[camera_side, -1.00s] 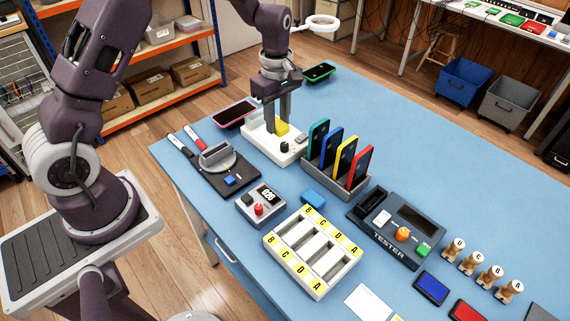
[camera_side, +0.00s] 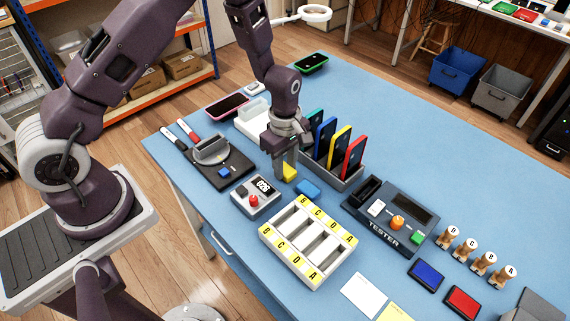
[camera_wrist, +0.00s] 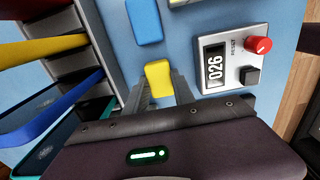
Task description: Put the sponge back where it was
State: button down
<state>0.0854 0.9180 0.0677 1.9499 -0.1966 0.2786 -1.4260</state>
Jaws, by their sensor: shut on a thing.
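The yellow sponge (camera_side: 289,173) is a small block between the fingers of my gripper (camera_side: 285,170), which is shut on it. In the wrist view the sponge (camera_wrist: 158,78) shows at the ends of my gripper's fingers (camera_wrist: 162,92). It is low over the blue table, between the counter box with the red button and the phone rack; I cannot tell whether it touches the table. The white cleaning station (camera_side: 252,122) stands behind my gripper, partly hidden by my arm.
A blue block (camera_side: 307,190) lies close in front of the sponge. The counter box (camera_side: 256,195) is at the left, the phone rack (camera_side: 345,180) at the right. A white lettered tray (camera_side: 308,240) and the tester (camera_side: 391,217) stand nearer the front.

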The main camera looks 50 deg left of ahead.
jog(key=c, duration=1.1)
grip_release()
jog(key=shift+f, duration=0.1)
jog(key=shift+o, duration=0.2)
notch_tip(320, 180, up, 13)
notch_tip(320, 180, up, 8)
jog(key=m+t, duration=0.1)
jog(key=m, duration=0.2)
send_over(285, 169)
jog(key=s, duration=0.3)
jog(key=s+r+m+t, duration=0.1)
jog(key=s+r+m, duration=0.2)
jog(key=s+m, duration=0.2)
jog(key=s+a+r+m+t, duration=0.1)
jog(key=s+r+m, duration=0.3)
jog(key=s, duration=0.4)
jog(key=s+r+m+t, duration=0.2)
jog(key=s+r+m, duration=0.2)
jog(key=s+m, duration=0.2)
jog(key=shift+s+a+t, duration=0.3)
jog(key=shift+s, duration=0.45)
